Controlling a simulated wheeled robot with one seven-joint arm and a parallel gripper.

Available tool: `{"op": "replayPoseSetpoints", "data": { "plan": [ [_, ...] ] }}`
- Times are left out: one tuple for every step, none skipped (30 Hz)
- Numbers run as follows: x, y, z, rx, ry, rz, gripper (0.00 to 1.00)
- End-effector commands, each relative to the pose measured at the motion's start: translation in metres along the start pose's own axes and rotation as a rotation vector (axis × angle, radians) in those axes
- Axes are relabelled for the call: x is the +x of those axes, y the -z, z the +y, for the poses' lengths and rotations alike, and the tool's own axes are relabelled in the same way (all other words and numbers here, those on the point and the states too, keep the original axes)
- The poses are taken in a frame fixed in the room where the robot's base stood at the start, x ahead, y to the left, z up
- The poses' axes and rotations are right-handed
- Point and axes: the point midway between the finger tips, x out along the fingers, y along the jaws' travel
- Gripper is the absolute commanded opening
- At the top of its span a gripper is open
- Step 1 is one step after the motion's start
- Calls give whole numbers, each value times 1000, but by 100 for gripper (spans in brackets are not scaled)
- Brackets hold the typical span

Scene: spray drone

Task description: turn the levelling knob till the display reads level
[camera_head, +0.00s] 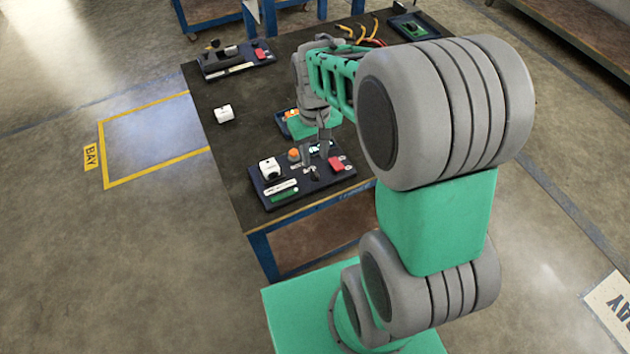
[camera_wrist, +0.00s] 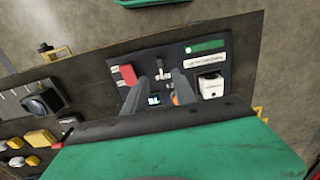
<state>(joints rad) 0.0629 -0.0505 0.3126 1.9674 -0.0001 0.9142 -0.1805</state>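A dark instrument panel (camera_head: 262,197) lies at the near end of the bench; it also shows in the wrist view (camera_wrist: 236,75). On it, a small grey metal piece with a stem (camera_wrist: 162,68) sits near the middle, and an orange knob (camera_head: 294,154) sits at its far side. I cannot tell for certain which is the levelling knob. A small display (camera_wrist: 153,99) with pale lit characters shows partly between my fingers; its full reading is hidden. My gripper (camera_wrist: 161,80) is open above the panel, its fingers apart and nothing visibly held. The orange knob is partly hidden in the wrist view.
The panel also bears a red block (camera_head: 337,163), a white block (camera_head: 270,168), a white label (camera_head: 280,187) and a green strip (camera_head: 285,196). A loose white block (camera_head: 223,113) and another dark tray (camera_head: 207,70) are further along the bench (camera_head: 232,160). Bare bench lies left of the panel.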

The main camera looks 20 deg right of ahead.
Motion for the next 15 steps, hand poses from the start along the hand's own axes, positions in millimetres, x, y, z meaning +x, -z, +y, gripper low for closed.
{"op": "replayPoseSetpoints", "data": {
  "plan": [
    [4,0,0,0,0,-1,33],
    [8,0,0,0,0,-2,33],
    [15,-1,0,0,1,-3,33],
    [21,-1,0,0,1,-3,33],
    [27,-1,0,0,1,-3,33],
    [36,-1,0,0,1,-3,33],
    [42,-1,0,1,1,-4,33],
    [47,-1,0,1,0,-2,33],
    [54,-1,0,1,0,-2,33],
    [58,0,0,1,0,-1,33],
    [62,-1,0,1,0,-1,33],
    [65,0,0,1,0,0,33],
    [68,0,0,1,0,1,33],
    [69,0,0,1,0,2,33],
    [70,0,0,1,0,2,33]
  ]
}}
